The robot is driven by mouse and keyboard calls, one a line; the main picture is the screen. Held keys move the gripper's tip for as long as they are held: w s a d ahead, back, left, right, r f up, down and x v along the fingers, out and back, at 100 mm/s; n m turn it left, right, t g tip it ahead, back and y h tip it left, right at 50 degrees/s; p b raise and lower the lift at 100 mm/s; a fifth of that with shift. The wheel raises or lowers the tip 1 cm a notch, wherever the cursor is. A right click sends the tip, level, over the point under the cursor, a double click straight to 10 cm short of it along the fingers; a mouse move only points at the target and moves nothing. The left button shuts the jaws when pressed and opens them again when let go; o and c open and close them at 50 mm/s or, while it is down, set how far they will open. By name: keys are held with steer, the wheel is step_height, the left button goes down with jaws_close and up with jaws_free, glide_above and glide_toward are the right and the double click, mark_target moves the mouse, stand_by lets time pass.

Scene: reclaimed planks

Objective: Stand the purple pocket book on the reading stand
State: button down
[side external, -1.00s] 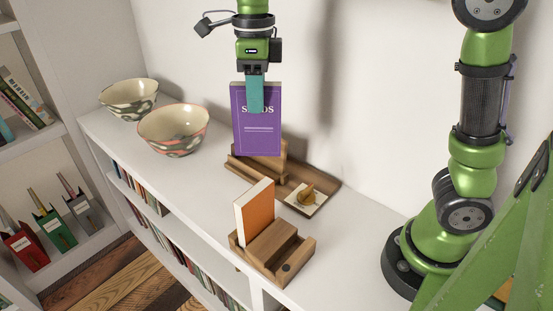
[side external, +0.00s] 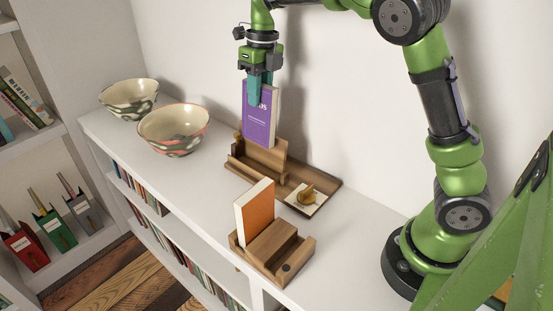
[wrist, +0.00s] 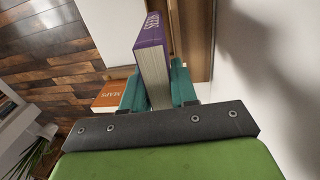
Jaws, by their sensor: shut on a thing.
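The purple pocket book (side external: 260,118) hangs upright from my gripper (side external: 259,88), which is shut on its top edge. In the wrist view the book (wrist: 153,50) shows between the two teal fingers (wrist: 158,88). The wooden reading stand (side external: 262,155) is at the back of the white shelf top, against the wall side. The book's lower edge is in front of or at the stand's back board; I cannot tell whether it touches.
An orange book (side external: 256,212) stands in a wooden holder (side external: 273,252) nearer the front. A small brass object (side external: 307,193) sits on a pale card on the stand's tray. Two patterned bowls (side external: 173,131) (side external: 129,100) stand to the left. The wall is close behind.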

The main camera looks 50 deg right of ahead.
mark_target(259, 123)
steer(key=shift+a+f, duration=0.25)
steer(key=shift+f, duration=1.8)
steer(key=shift+a+f, duration=0.2)
steer(key=shift+f, duration=1.85)
steer(key=c, duration=0.8)
jaws_free()
steer(key=shift+o, duration=0.4)
steer(key=shift+o, duration=1.2)
step_height(259, 123, up, 8)
steer(key=shift+d, duration=0.45)
